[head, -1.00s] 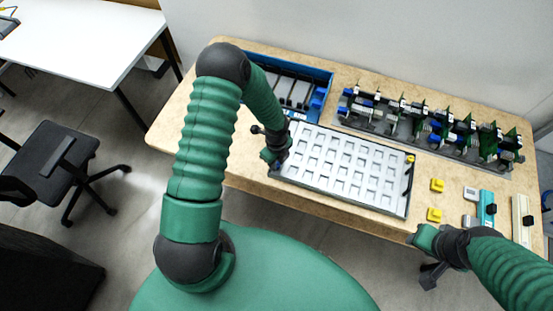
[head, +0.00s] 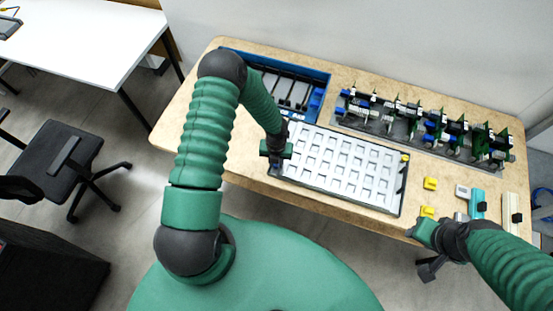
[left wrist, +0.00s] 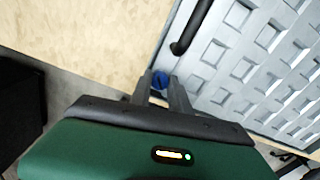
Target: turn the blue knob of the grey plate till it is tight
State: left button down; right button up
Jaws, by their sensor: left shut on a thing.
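The grey plate (head: 345,168) with rows of square pockets lies along the front edge of the table. It also fills the right of the left wrist view (left wrist: 225,60). The blue knob (left wrist: 159,82) sits at the plate's near left corner, between the fingers of my left gripper (left wrist: 161,84). My left gripper (head: 276,160) is shut on the knob; in the head view it hides the knob. My right gripper (head: 424,236) hangs by the table's front edge, apart from the plate. Its fingers are not clear.
A blue bin (head: 326,82) with dark parts stands behind the plate. A rack of circuit boards (head: 400,128) stands at the back right. Yellow blocks (head: 430,184) and a teal part (head: 478,203) lie right of the plate. A black handle (left wrist: 190,28) rises from the plate's edge.

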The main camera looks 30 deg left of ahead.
pick_arm(q)
jog(key=m, duration=0.2)
jog(key=m+p, duration=0.1)
jog(key=m, duration=0.3)
jog(key=shift+s+p, duration=0.3)
jog(key=shift+p, duration=0.05)
jog(key=m+p, duration=0.1)
jog(key=m, duration=0.5)
jog(key=shift+a, duration=0.15)
jog(key=shift+m, duration=0.3)
jog(key=c, duration=1.5)
grip_release()
jog(key=shift+o, duration=1.5)
jog(key=shift+r, duration=0.1)
